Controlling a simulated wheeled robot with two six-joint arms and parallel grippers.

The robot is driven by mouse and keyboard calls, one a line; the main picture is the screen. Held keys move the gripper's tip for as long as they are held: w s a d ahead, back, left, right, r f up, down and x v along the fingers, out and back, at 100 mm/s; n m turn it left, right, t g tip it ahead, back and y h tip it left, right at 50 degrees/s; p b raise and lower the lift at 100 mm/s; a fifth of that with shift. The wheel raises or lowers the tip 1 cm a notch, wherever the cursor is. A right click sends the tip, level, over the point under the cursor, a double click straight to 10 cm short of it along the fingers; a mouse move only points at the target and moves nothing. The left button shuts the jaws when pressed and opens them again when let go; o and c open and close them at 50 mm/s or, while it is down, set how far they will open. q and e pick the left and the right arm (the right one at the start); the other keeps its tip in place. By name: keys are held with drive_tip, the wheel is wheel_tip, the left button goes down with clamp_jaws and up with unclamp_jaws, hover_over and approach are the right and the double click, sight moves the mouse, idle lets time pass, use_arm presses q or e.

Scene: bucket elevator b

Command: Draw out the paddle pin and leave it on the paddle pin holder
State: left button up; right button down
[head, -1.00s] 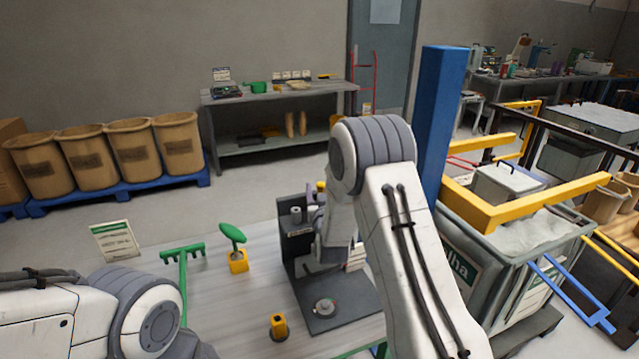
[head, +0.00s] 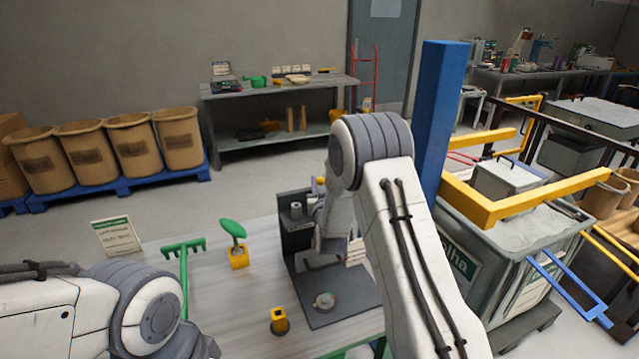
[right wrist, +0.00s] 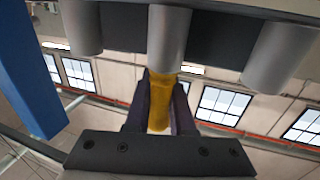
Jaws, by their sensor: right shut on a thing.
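In the right wrist view my right gripper (right wrist: 160,88) is shut on a yellow pin (right wrist: 172,98), which I take for the paddle pin. The pin's far end lines up with the lower end of the middle grey cylinder; I cannot tell whether they touch. In the head view my right arm hides most of this gripper and the pin, beside a dark stand (head: 296,228). My left gripper is out of view.
A green paddle shape (head: 232,228) stands in another yellow block (head: 238,258). A green rack (head: 183,247) and a sign (head: 116,236) stand left of it. A blue post (head: 437,120) and a grey bin (head: 455,262) are close on my right arm's right side.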

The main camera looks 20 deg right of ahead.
drive_tip(key=shift+r, duration=0.6)
drive_tip(key=shift+r, duration=0.15)
wheel_tip(320, 180, up, 5)
drive_tip(key=p, duration=0.3)
drive_tip(key=shift+r, duration=0.1)
idle(0.9)
drive_tip(key=shift+r+p, duration=0.8)
drive_tip(key=shift+r, duration=1.2)
